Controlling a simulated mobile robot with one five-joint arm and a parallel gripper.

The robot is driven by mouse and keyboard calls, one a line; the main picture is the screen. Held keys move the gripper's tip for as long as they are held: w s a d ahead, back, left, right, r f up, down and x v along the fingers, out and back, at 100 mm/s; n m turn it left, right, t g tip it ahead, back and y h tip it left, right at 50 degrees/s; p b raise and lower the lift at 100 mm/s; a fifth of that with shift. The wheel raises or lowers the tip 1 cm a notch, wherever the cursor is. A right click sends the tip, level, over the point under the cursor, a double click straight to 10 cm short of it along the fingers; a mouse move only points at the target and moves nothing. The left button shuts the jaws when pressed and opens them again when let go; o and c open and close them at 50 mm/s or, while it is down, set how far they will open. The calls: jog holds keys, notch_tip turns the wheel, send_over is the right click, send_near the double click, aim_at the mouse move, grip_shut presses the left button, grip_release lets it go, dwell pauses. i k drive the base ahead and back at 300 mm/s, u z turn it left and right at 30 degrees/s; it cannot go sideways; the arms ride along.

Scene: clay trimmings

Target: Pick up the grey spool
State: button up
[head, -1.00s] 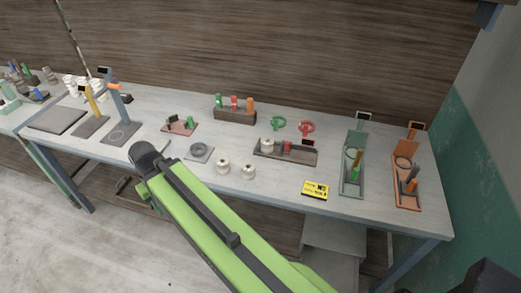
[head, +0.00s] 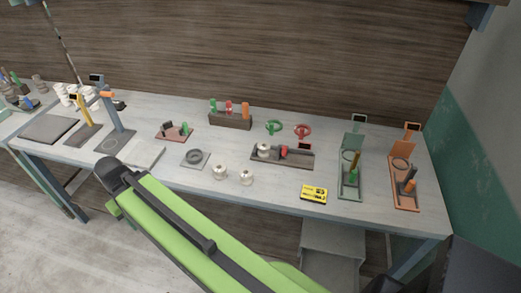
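A grey ring-shaped piece (head: 195,156), which may be the grey spool, lies on a flat grey square plate (head: 204,164) on the workbench. Two cream-white spools, one at the left (head: 219,173) and one at the right (head: 246,178), stand upright just right of the plate. Another pale spool (head: 264,150) sits in a dark tray (head: 296,162). My arm reaches in from the bottom, and its dark end joint is left of the grey ring, apart from it in the picture. My gripper's fingers are not visible.
A yellow and black box (head: 314,194) lies near the front edge. Green (head: 350,191) and orange (head: 405,202) tool stands are at the right. A brown block (head: 230,122) holds coloured tools at the back. Tall stands and a dark grey slab (head: 50,130) are at the left.

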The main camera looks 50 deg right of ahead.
aim_at(264, 148)
jog(key=i, duration=0.85)
jog(key=u, duration=0.05)
